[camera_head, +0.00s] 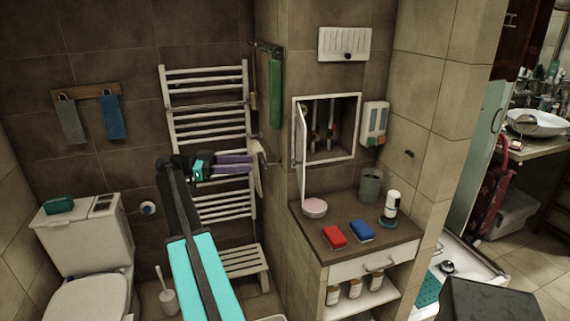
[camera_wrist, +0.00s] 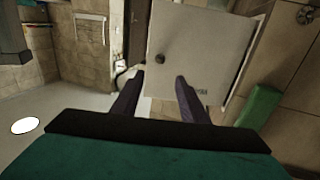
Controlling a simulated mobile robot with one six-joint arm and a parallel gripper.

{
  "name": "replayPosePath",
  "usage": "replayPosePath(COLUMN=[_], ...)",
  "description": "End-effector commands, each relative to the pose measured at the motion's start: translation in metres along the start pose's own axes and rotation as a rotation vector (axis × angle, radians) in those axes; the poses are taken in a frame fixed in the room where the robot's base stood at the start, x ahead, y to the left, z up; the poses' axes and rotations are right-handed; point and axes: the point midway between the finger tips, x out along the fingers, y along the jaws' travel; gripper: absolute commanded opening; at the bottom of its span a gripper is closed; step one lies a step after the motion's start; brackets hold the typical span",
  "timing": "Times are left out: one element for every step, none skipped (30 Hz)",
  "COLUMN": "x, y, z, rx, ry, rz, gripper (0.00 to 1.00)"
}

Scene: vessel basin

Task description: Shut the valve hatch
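The valve hatch is a white door (camera_head: 303,150) hinged at the left of a white-framed wall recess (camera_head: 328,128). It stands wide open, swung out into the room and seen almost edge-on; pipes show inside the recess. In the wrist view, a pale panel with a dark knob, apparently the hatch door's outer face (camera_wrist: 195,55), lies ahead of the fingers. My gripper (camera_head: 252,164), with purple fingers, is left of the door. In the wrist view my gripper (camera_wrist: 160,77) is open with nothing between its fingers, apparently short of the panel.
A counter (camera_head: 302,228) below the recess carries a pink bowl (camera_head: 314,208), red (camera_head: 334,236) and blue (camera_head: 361,231) items, a bottle and a cup. A green towel (camera_head: 275,94) hangs near my gripper. A towel radiator (camera_head: 205,100) stands behind it. A dispenser (camera_head: 374,124) is right of the recess.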

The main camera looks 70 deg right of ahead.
Motion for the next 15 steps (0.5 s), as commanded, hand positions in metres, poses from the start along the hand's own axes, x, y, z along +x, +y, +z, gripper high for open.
replayPosePath(x=[0.001, 0.001, 0.002, 0.003, 0.004, 0.006, 0.009, 0.011, 0.014, 0.017, 0.021, 0.026, 0.030, 0.034, 0.039], y=[0.000, 0.000, 0.000, 0.000, 0.000, 0.000, 0.001, 0.001, 0.001, 0.001, 0.001, 0.001, 0.001, 0.001, 0.001], z=[0.000, 0.000, 0.000, 0.000, 0.000, -0.001, -0.001, -0.001, -0.001, -0.001, -0.002, -0.002, -0.002, -0.002, -0.002], rx=[-0.001, -0.001, -0.001, -0.001, -0.002, -0.002, -0.002, -0.002, -0.002, -0.003, -0.003, -0.003, -0.003, -0.003, -0.003], ry=[0.000, 0.000, 0.000, 0.000, 0.000, 0.000, 0.000, 0.000, -0.001, -0.001, -0.001, -0.001, -0.001, -0.001, -0.001], rz=[0.000, 0.000, 0.000, 0.000, 0.000, 0.000, 0.000, 0.001, 0.001, 0.001, 0.001, 0.001, 0.001, 0.001, 0.001], gripper=[0.40, 0.40, 0.40, 0.40, 0.40, 0.40, 0.40, 0.40, 0.40, 0.40, 0.40, 0.40, 0.40, 0.40, 0.40])
